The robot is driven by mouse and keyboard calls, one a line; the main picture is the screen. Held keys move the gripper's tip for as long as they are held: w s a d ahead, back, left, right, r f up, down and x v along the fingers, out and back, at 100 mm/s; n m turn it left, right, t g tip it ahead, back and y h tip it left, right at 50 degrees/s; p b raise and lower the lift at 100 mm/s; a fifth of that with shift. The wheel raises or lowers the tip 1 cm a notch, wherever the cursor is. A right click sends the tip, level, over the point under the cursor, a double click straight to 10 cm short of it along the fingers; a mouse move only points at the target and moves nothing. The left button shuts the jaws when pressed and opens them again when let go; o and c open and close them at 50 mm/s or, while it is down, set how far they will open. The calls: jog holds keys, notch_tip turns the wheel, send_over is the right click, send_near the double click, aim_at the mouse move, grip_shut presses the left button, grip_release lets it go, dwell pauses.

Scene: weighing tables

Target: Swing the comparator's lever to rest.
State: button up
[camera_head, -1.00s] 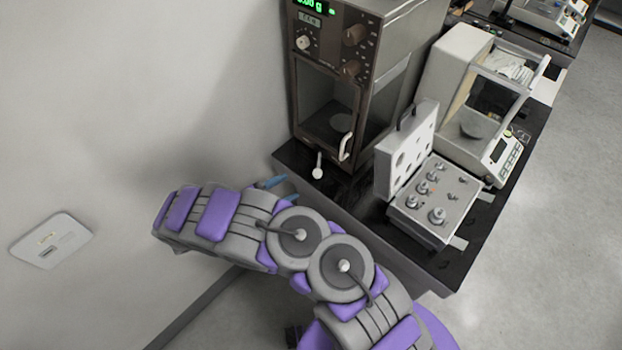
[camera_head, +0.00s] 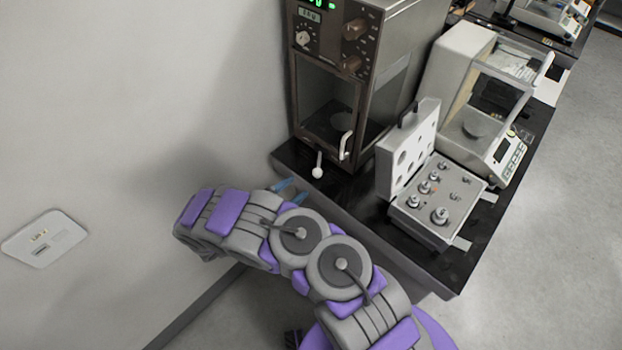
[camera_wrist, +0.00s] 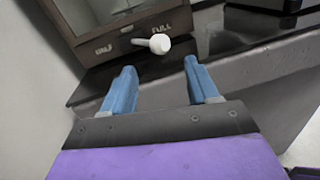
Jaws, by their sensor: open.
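The comparator (camera_head: 395,60) is a tall dark brown cabinet with a glass door, standing at the left end of the black table. Its lever (camera_head: 317,170) is a short rod with a white knob at the cabinet's lower front. In the wrist view the lever (camera_wrist: 158,44) points out toward me from between the labels "HALF" and "FULL", its knob toward "FULL". My gripper (camera_wrist: 157,78) is open and empty, its two blue fingers apart. The knob lies ahead of the gap between the fingertips, not between them. My gripper (camera_head: 290,190) also shows in the head view, just in front of the table edge.
An open case of metal weights (camera_head: 462,205) stands to the right on the black table (camera_head: 430,262). A white balance (camera_head: 450,60) stands behind it. A wall (camera_head: 130,90) is close on the left. The comparator's door handle (camera_head: 345,145) juts out near the lever.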

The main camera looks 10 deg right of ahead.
aim_at(311, 183)
jog(key=b+x, duration=0.1)
jog(key=x, duration=0.6)
jog(key=shift+w+d, duration=0.1)
jog(key=shift+d, duration=0.05)
grip_shut()
dwell(0.3)
